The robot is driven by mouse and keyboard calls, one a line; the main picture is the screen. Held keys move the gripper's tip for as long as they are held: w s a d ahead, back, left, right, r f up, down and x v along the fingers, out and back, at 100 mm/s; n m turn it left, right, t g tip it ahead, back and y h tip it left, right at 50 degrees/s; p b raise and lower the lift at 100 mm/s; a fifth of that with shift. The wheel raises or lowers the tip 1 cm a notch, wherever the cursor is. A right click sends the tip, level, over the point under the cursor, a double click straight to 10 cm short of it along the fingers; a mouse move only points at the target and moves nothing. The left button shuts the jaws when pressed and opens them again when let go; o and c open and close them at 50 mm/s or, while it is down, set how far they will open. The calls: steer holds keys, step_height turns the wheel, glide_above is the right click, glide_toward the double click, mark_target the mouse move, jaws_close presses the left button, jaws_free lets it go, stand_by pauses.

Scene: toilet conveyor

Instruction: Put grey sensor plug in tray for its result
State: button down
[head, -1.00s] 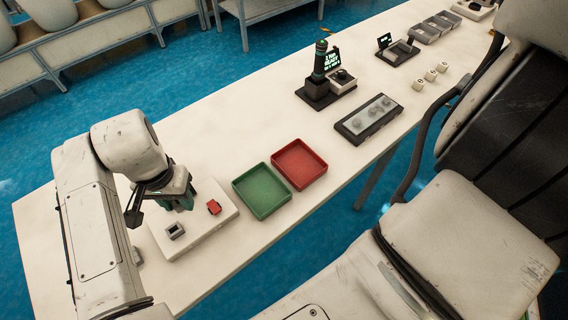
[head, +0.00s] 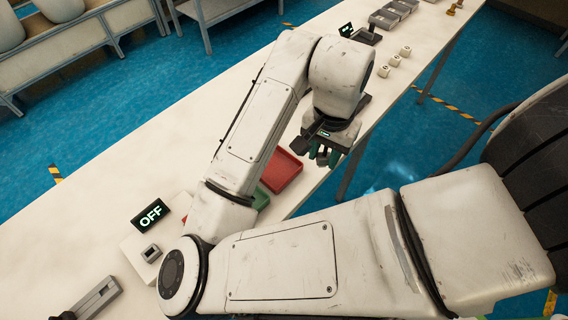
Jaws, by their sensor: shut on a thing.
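My gripper (head: 321,157) points down near the table's front edge, beyond the red tray. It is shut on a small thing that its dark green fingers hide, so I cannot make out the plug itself. The red tray (head: 281,172) is partly covered by my arm. Only a corner of the green tray (head: 261,199) shows, the rest being behind my arm. I cannot tell whether this block is a socket.
The long white table (head: 160,130) is clear on its left side. A grey and black device (head: 95,300) lies at the lower left. My arm hides the middle of the table.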

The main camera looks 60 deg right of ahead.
steer(key=w+f, duration=0.3)
steer(key=w, duration=0.1)
steer(key=w+d+f, duration=0.1)
steer(key=w+f, duration=0.2)
steer(key=w, duration=0.1)
steer(key=w+d+f+b, duration=0.1)
steer(key=w+f, duration=0.2)
steer(key=w, duration=0.2)
steer(key=shift+f, duration=0.15)
steer(key=shift+w+f+p, duration=0.15)
steer(key=shift+f+p, duration=0.05)
steer(key=shift+f, duration=0.7)
steer(key=shift+w+f+p, duration=0.1)
steer(key=shift+f+p, duration=0.05)
steer(key=shift+f, duration=0.75)
steer(key=shift+f, duration=0.15)
steer(key=c, duration=0.7)
jaws_free()
step_height(320, 180, up, 12)
steer(key=shift+r, duration=0.2)
